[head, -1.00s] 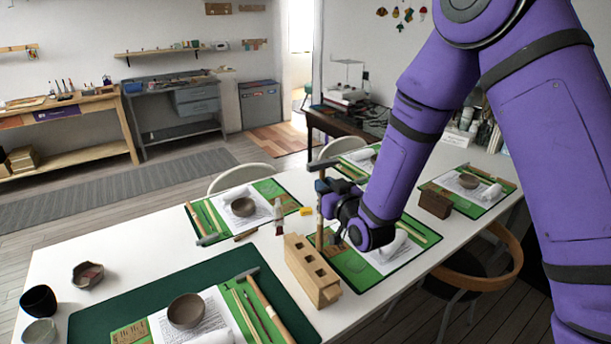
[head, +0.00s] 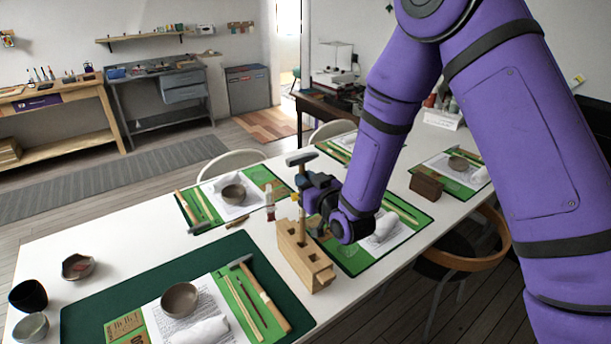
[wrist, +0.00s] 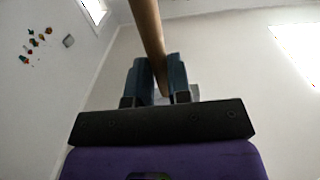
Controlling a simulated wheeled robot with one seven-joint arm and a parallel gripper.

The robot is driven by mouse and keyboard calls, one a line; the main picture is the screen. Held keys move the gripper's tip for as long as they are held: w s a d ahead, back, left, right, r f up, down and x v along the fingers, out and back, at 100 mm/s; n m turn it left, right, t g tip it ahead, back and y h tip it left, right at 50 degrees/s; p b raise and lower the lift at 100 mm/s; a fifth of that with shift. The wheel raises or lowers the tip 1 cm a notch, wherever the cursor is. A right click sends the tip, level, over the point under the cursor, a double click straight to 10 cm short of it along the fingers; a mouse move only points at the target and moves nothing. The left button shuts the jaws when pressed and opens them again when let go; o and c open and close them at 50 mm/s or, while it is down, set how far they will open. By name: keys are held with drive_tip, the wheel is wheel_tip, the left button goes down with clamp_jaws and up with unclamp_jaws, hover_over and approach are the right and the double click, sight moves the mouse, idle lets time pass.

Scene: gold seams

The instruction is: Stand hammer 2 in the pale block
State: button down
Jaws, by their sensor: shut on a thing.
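My gripper (head: 305,190) is shut on the handle of an upright hammer, taken as hammer 2 (head: 301,158), head up. The handle also shows between the fingers in the wrist view (wrist: 149,35). The pale block (head: 318,276) is a long wooden block with square holes in its top, standing on the white table beside the dark green mat. The hammer's handle runs down to the block's top, in line with its holes. I cannot tell whether its lower end is inside a hole or just above it. Another hammer (head: 262,292) lies on the near mat.
The near dark green mat (head: 100,297) holds a bowl (head: 180,299), papers and tools. Another green mat (head: 355,262) lies just right of the block. A small brown block (head: 426,187) stands farther right. Dark cups (head: 28,296) stand at the table's left end.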

wheel_tip(320, 180, down, 10)
idle(4.7)
drive_tip(key=shift+r, duration=0.1)
drive_tip(key=c, duration=1)
unclamp_jaws()
drive_tip(key=shift+s, duration=0.1)
drive_tip(key=shift+v, duration=4.5)
drive_tip(key=shift+r, duration=0.1)
